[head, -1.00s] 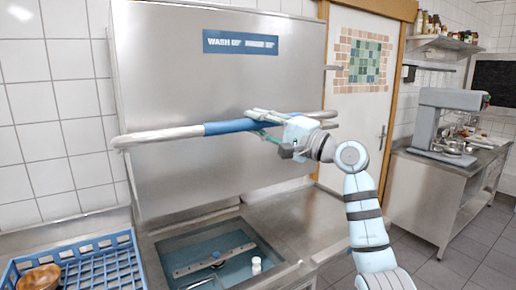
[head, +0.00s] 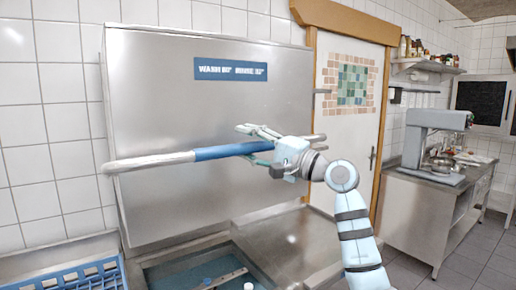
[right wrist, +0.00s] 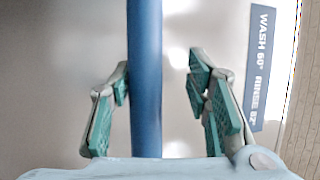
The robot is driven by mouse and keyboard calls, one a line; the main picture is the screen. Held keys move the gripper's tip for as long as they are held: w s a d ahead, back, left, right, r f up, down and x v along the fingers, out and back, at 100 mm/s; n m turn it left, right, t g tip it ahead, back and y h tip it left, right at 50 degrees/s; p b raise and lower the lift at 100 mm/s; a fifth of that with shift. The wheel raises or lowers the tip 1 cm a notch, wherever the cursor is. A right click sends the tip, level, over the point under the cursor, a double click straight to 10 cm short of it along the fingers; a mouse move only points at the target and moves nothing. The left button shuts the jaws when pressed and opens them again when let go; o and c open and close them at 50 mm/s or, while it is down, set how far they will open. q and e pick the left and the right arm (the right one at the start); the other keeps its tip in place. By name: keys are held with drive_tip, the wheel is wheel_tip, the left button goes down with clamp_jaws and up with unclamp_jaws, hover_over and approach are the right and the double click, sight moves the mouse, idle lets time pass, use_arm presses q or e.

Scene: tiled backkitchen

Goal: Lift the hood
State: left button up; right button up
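The hood (head: 190,110) is a large steel box on the dishwasher, standing raised above the wash basin (head: 185,272). Its bar handle (head: 225,152) runs across the front, grey with a blue grip section. My right gripper (head: 255,141) is at the right end of the blue section. In the right wrist view the blue handle (right wrist: 145,80) passes between the fingers of my right gripper (right wrist: 160,76). The fingers stand apart: the left one is close to or touching the bar, the right one has a clear gap. My left gripper is not in view.
A blue dish rack (head: 75,277) is at the lower left. A steel counter (head: 285,240) lies right of the basin. A door (head: 345,125) is behind, and a table with a grey machine (head: 425,140) stands at the right.

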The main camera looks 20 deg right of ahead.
drive_tip(key=v, duration=1.1)
drive_tip(key=shift+d, duration=0.15)
drive_tip(key=shift+s+d, duration=0.15)
drive_tip(key=shift+s, duration=0.05)
